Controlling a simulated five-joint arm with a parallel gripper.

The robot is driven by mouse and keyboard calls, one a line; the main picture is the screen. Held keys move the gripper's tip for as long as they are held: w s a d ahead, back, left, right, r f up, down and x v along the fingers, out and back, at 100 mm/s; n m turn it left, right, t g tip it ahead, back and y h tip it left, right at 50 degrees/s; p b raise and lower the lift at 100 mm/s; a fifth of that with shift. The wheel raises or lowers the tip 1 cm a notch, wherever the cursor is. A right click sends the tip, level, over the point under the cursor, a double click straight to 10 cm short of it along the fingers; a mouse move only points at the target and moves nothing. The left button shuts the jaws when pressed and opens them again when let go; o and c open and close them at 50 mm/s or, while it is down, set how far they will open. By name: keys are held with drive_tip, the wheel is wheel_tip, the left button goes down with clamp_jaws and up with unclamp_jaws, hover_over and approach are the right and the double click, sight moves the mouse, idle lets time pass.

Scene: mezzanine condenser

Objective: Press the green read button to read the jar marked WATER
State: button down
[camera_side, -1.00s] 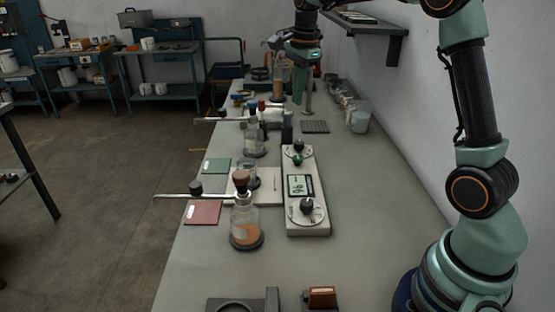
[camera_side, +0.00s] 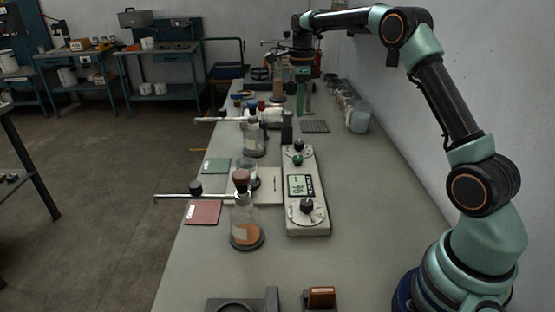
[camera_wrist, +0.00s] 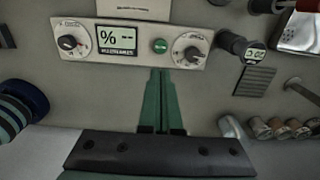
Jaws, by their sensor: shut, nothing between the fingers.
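The green read button (camera_side: 298,160) is on the far part of a pale instrument panel (camera_side: 292,215), between its screen and a far dial. A stoppered flask with orange contents (camera_side: 246,222) and another stoppered jar (camera_side: 254,138) stand left of the panel. I cannot read which is marked WATER.
A small beaker (camera_side: 247,172), a red card (camera_side: 203,212) and a green card (camera_side: 216,166) lie left of the panel. Horizontal rods stick out past the bench's left edge. A ribbed pad (camera_side: 314,126) and white containers (camera_side: 358,118) are at the far right.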

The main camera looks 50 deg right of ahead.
sight(298, 158)
wheel_tip(298, 158, down, 14)
drive_tip(key=shift+r, duration=0.1)
idle(0.4)
drive_tip(key=shift+s+f, duration=0.1)
drive_tip(key=shift+f, duration=1.2)
wheel_tip(298, 158, up, 16)
drive_tip(key=shift+w+f, duration=0.25)
drive_tip(key=shift+w, duration=0.15)
drive_tip(key=shift+d, duration=0.1)
